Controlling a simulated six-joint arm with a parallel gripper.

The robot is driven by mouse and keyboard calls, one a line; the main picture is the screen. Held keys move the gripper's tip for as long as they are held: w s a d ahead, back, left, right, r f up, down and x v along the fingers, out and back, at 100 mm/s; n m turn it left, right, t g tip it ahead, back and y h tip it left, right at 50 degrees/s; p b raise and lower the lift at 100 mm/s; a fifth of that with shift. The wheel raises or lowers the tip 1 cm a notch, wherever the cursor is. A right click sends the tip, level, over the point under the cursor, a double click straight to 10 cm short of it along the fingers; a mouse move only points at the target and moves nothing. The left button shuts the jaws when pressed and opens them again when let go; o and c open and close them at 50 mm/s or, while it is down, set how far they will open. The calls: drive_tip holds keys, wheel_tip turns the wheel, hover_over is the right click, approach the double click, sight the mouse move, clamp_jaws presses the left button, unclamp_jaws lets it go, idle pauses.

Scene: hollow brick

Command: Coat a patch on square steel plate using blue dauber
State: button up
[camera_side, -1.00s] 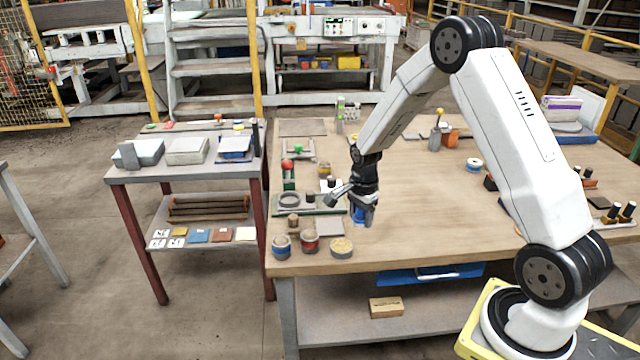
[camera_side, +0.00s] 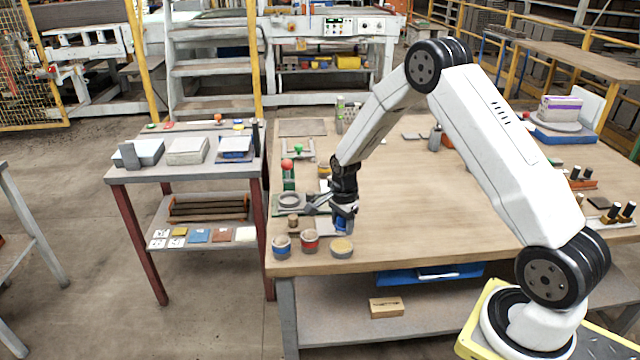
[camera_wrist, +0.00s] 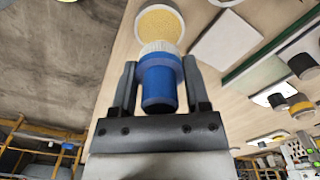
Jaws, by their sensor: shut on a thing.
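My gripper (camera_side: 343,222) is shut on the blue dauber (camera_wrist: 158,90), seen also in the side view (camera_side: 341,225). In the wrist view the gripper's fingers (camera_wrist: 158,80) flank its blue body, and its pale round tip points away from me. The square steel plate (camera_side: 320,229) lies flat on the bench near the front left, partly hidden by my gripper. In the wrist view the plate (camera_wrist: 226,41) is bare grey and lies to the right of the dauber. The dauber seems to be above the bench; the exact gap cannot be told.
A round tub with grainy yellow content (camera_side: 342,247) stands just in front of my gripper, and beyond the dauber tip in the wrist view (camera_wrist: 158,24). A red-banded pot (camera_side: 309,241) and a blue-banded pot (camera_side: 281,246) stand to its left. The bench middle (camera_side: 420,200) is clear.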

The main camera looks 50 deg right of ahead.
sight(340, 227)
drive_tip(key=shift+f, duration=2.1)
drive_tip(key=shift+s+f, duration=0.1)
drive_tip(key=shift+f, duration=0.55)
idle(1.2)
drive_tip(key=shift+r, duration=3.6)
drive_tip(key=shift+a, duration=0.1)
drive_tip(key=shift+a+r+n, duration=0.45)
drive_tip(key=shift+a+n, duration=0.2)
drive_tip(key=shift+n, duration=0.25)
drive_tip(key=s+a+r+n, duration=0.2)
drive_tip(key=a+r+n, duration=0.2)
drive_tip(key=n, duration=0.5)
drive_tip(key=s+a+r+n, duration=0.3)
drive_tip(key=a+n, duration=0.6)
drive_tip(key=shift+s+r, duration=0.25)
drive_tip(key=shift+r, duration=0.15)
